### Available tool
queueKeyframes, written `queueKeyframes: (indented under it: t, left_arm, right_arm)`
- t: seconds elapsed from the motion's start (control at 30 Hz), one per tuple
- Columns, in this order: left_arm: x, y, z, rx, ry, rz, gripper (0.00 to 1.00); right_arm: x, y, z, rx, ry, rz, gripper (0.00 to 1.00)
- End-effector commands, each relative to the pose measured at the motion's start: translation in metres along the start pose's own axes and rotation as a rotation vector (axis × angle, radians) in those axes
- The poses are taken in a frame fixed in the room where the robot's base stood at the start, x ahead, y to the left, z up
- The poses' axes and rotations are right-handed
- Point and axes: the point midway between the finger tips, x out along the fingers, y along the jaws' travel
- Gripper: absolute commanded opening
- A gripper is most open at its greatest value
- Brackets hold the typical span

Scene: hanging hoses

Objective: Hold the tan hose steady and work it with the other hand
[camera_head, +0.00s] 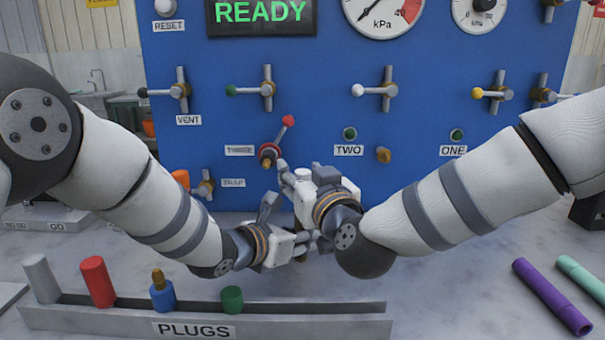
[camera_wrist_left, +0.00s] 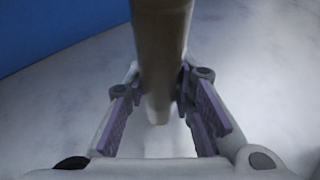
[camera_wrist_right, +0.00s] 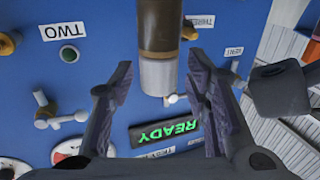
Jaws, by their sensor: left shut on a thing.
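The tan hose (camera_wrist_left: 160,55) shows in the left wrist view, running down between the fingers of my left gripper (camera_wrist_left: 160,100), which is shut on it. In the head view my left gripper (camera_head: 308,243) sits low in front of the panel, and the hose is mostly hidden by my grippers. My right gripper (camera_head: 284,170) is close above it, near the THREE valve. In the right wrist view my right gripper (camera_wrist_right: 158,82) is open. A brown tube with a pale grey end (camera_wrist_right: 158,75) shows between its fingertips, with a gap on each side.
The blue panel (camera_head: 215,45) stands behind, with levers, gauges and a red-tipped lever (camera_head: 288,121). In front is a PLUGS rack (camera_head: 290,326) with several coloured plugs. A purple tube (camera_head: 552,297) and a mint tube (camera_head: 583,275) lie at right. Table between is clear.

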Motion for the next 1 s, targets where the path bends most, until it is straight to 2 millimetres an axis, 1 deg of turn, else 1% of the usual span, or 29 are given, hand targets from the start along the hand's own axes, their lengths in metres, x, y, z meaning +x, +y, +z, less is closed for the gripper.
queueKeyframes:
  t: [0.03, 0.13, 0.17, 0.43, 1.0]
  left_arm:
    - [0.0, 0.0, -0.001, 0.0, 0.001, 0.001, 0.0]
    - [0.0, 0.0, -0.001, 0.0, 0.002, 0.001, 0.0]
    - [0.0, 0.0, -0.001, 0.0, 0.002, 0.001, 0.0]
    - [0.0, 0.0, -0.001, 0.0, 0.002, 0.0, 0.0]
    - [0.0, 0.0, -0.001, 0.0, 0.002, 0.0, 0.0]
  right_arm:
    - [0.0, 0.0, 0.0, 0.0, 0.0, 0.0, 0.27]
    - [0.0, 0.0, 0.0, 0.0, 0.0, 0.0, 0.04]
    - [0.0, 0.0, 0.0, 0.0, 0.0, 0.0, 0.0]
    - [0.0, 0.0, -0.001, 0.0, 0.0, 0.0, 0.0]
    - [0.0, 0.0, -0.01, 0.0, 0.0, 0.0, 0.0]
